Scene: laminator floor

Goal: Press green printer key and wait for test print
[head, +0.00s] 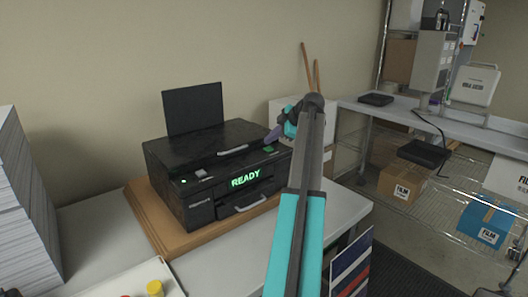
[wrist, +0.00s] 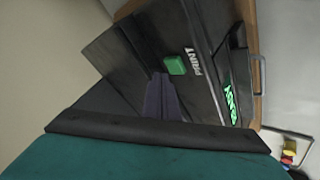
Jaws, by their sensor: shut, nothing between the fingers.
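The black printer (head: 215,160) sits on a brown wooden board on the table, with its back panel raised. Its front display (head: 245,177) reads READY in green, and it also shows in the wrist view (wrist: 231,100). The green key (head: 268,149) is on the printer's top right; in the wrist view the green key (wrist: 175,65) has the word PRINT beside it. My gripper (head: 272,136) is shut and empty above that right part of the printer. In the wrist view its fingertips (wrist: 160,78) are close beside the key; I cannot tell the height gap.
A tall paper stack (head: 22,205) stands at the left. A white tray (head: 125,283) with a yellow item (head: 155,288) is at the front.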

